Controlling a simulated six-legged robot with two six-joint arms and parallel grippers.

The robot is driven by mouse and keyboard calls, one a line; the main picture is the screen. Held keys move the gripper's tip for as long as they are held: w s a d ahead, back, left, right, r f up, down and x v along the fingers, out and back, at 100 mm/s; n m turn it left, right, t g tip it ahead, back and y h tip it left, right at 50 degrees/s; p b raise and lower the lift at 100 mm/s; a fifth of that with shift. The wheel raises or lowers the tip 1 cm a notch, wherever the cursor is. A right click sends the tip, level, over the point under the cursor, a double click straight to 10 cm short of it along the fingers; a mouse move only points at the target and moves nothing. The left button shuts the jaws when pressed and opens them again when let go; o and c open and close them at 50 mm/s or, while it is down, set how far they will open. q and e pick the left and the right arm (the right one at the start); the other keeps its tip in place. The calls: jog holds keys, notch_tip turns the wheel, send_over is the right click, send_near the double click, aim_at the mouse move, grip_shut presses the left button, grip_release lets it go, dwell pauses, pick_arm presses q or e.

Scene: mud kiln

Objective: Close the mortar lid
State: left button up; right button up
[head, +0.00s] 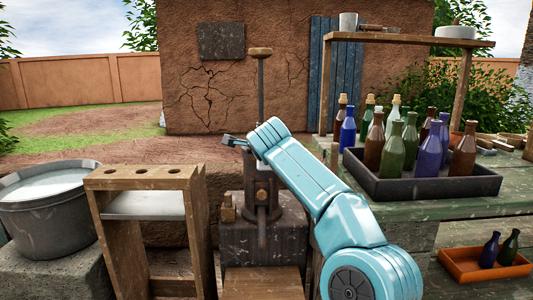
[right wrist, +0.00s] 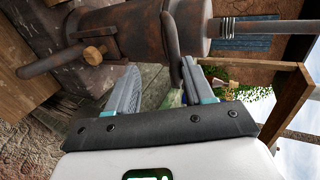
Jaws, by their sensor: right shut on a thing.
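The mortar is a dark brown metal cylinder (head: 262,190) upright on a stone block, with a tall plunger rod (head: 261,95) rising above it. It lies sideways across the top of the right wrist view (right wrist: 135,32). A dark curved bar (right wrist: 171,45), apparently the lid's handle, crosses its upper end. My right gripper (head: 234,142) is at the mortar's top, left of the rod; my arm hides part of the mortar. How far the lid is open cannot be told. My left gripper is not in view.
A wooden rack (head: 145,180) with holes and a bucket (head: 45,215) of pale liquid stand left. A dark tray (head: 425,188) of several bottles sits on the right bench, beside a shelf (head: 408,39). An orange tray (head: 485,268) holds two bottles lower right.

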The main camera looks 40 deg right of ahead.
jog(key=shift+a+f, duration=0.15)
jog(key=shift+f, duration=0.25)
jog(key=v, duration=1.6)
jog(key=shift+r+b, duration=0.3)
jog(key=shift+r, duration=0.2)
jog(key=shift+s, duration=0.1)
